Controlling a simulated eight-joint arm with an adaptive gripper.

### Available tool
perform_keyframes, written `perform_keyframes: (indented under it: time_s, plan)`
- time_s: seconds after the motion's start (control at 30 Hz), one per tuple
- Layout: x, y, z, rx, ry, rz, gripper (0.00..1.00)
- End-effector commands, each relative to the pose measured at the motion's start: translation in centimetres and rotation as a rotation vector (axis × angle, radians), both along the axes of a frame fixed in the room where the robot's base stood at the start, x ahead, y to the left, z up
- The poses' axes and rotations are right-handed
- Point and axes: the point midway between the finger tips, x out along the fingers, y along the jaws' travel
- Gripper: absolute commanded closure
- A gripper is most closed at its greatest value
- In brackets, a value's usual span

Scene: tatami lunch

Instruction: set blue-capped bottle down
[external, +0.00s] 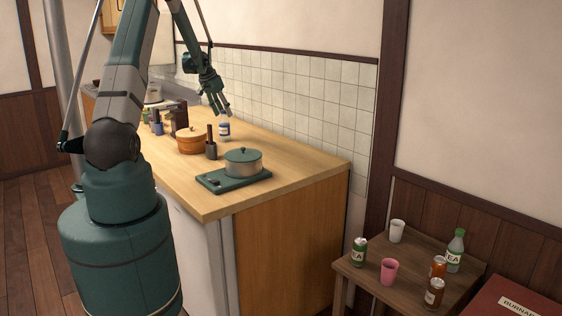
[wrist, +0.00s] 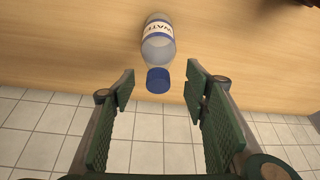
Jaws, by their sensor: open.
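The blue-capped bottle (wrist: 157,45) is clear with a white and blue WATER label. In the wrist view it is on the wooden counter, its blue cap (wrist: 158,80) toward my gripper (wrist: 160,95). In the external view the bottle (external: 224,130) stands upright on the counter near the tiled wall. My gripper (external: 226,112) is just above it there, pointing down. The fingers are open and wide apart, with the cap near the gap between their tips. No finger touches the bottle in the wrist view.
A dark cup with utensils (external: 211,150), an orange pot (external: 191,141) and a lidded pot (external: 243,163) on a green board stand on the counter (external: 300,160). Bottles and dark containers stand farther back. The tiled wall (external: 300,100) is close behind. The counter's right end is clear.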

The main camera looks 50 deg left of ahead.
Motion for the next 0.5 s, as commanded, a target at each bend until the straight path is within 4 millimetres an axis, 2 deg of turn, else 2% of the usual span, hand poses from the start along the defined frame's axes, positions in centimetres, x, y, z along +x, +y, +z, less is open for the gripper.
perform_keyframes:
  time_s: [0.3,0.5]
  plan:
    - [-1.7,-0.3,3.7,0.0,0.0,0.0,0.54]
    - [-2.3,-0.4,5.0,0.0,0.0,0.0,0.54]
